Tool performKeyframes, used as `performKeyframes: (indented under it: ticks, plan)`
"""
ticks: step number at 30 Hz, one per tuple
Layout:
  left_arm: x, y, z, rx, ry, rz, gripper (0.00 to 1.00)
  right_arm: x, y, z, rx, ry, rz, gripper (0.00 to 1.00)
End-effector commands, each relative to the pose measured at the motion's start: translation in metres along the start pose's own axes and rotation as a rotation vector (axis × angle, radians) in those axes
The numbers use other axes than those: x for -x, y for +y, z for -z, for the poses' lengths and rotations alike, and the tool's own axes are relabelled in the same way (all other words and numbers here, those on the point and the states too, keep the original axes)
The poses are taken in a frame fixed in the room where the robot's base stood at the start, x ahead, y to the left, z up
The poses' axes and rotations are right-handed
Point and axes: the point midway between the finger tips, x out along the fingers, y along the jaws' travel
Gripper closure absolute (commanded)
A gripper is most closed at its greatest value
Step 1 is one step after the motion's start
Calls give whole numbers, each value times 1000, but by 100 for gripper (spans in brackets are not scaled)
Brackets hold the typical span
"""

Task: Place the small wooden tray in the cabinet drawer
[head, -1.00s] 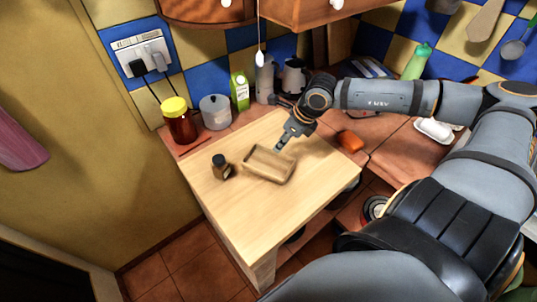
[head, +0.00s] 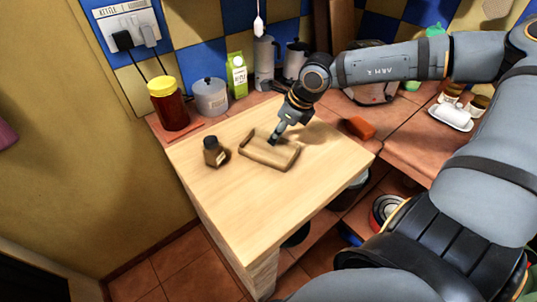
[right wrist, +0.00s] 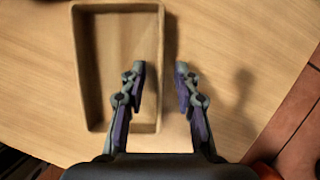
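The small wooden tray (head: 284,163) lies flat on the light wooden worktop, and it also shows in the right wrist view (right wrist: 86,70). It looks empty. My right gripper (head: 275,139) points down at the tray's far long wall. In the right wrist view, its fingers (right wrist: 160,70) are apart, one over the tray's inside and one beyond the wall. They straddle that wall with no clear grip on it. My left gripper is not in view. No cabinet drawer shows now.
A red jar with a yellow lid (head: 168,105), a pot (head: 210,97) and a green carton (head: 237,76) stand along the wall. The worktop's front is clear.

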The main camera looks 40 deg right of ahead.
Motion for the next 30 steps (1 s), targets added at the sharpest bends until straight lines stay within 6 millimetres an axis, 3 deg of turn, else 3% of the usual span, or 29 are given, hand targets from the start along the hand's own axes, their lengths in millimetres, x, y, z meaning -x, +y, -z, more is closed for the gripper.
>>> performKeyframes:
  ticks: [4,11,25,30]
  plan:
    - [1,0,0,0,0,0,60,1,0,0,0,0,0,70]
    - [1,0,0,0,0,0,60,1,0,0,0,0,0,100]
    - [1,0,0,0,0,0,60,2,0,-1,0,-1,0,100]
    - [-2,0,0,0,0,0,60,14,-1,-7,1,-4,2,100]
